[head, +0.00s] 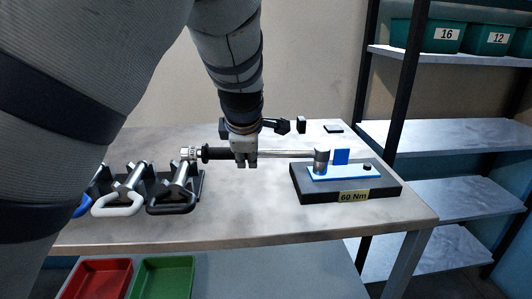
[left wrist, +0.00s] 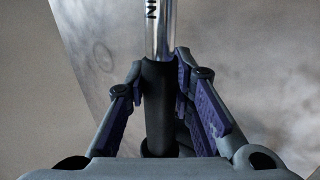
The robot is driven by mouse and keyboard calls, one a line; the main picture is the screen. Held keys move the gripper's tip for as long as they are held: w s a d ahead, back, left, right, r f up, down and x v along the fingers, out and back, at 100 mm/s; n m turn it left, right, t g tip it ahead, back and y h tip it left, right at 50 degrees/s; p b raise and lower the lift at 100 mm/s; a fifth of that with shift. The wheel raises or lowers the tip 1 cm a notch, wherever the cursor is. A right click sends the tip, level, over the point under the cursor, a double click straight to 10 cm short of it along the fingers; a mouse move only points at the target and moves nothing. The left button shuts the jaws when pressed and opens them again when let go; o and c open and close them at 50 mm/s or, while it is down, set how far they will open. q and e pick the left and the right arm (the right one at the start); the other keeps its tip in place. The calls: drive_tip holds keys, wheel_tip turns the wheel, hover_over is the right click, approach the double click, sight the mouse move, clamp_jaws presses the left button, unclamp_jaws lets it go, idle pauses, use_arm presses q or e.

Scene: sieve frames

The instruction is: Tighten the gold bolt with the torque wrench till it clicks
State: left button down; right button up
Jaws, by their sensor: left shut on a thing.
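The torque wrench (head: 285,152) lies level above the table, its black grip to the left and its silver shaft pointing right. My left gripper (head: 245,162) is shut on the black grip. In the left wrist view the grip (left wrist: 159,105) runs between the fingers (left wrist: 160,95), with the silver shaft beyond. The shaft's right end meets a grey cylinder (head: 321,161) over the blue plate (head: 350,171) of a black block (head: 310,190) labelled "60 Nm". The gold bolt is not visible; whether it is under the cylinder I cannot tell. My right gripper is not in view.
A black rack (head: 201,188) with metal pieces and blue, white and black loops stands at the table's left. A blue upright piece (head: 341,156) stands behind the cylinder. Red (head: 98,280) and green (head: 165,279) bins sit below. Shelves (head: 445,135) stand at right.

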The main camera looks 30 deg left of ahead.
use_arm(q)
drive_tip(key=shift+w+r, duration=0.1)
drive_tip(key=shift+r, duration=0.05)
drive_tip(key=shift+w+a+m+h, duration=0.35)
drive_tip(key=shift+w+m, duration=0.15)
drive_tip(key=shift+w, duration=0.25)
drive_tip(key=shift+w+a+m+t+h, duration=0.25)
drive_tip(key=shift+w+m+t, duration=0.05)
drive_tip(key=shift+w+m, duration=0.25)
idle(0.3)
drive_tip(key=shift+w, duration=0.15)
drive_tip(key=shift+w+a+m+h, duration=0.2)
drive_tip(key=shift+w+m+h, duration=0.1)
drive_tip(key=shift+w+m, duration=0.25)
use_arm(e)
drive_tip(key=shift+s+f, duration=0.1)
use_arm(q)
drive_tip(key=shift+w, duration=0.1)
